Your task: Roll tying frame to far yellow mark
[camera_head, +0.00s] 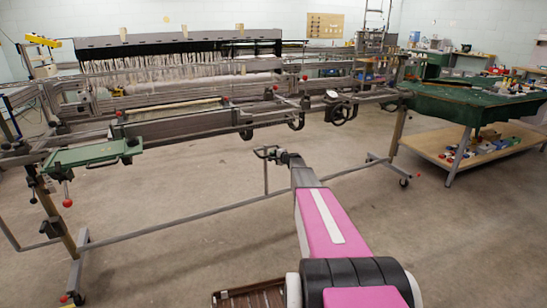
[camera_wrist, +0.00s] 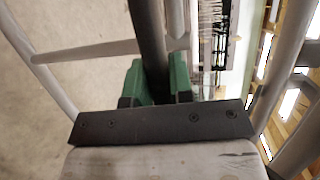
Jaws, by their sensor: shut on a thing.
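The tying frame (camera_head: 180,208) is a long grey metal frame on casters, with legs at left and right and a low crossbar. It spans most of the head view. My gripper (camera_head: 272,153) is at the front of the frame, near its middle. In the wrist view, the green fingers of my gripper (camera_wrist: 159,85) are shut around a dark bar (camera_wrist: 148,35), which looks like a handle of the frame. The exact contact is partly hidden by the fingers. I cannot make out a yellow mark on the floor.
A loom with hanging threads (camera_head: 180,66) stands behind the frame. A green-covered table (camera_head: 470,103) with a wooden lower shelf (camera_head: 470,158) stands close to the frame's right end. A brown slatted item (camera_head: 250,294) lies at the bottom. Concrete floor is open at front left and right.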

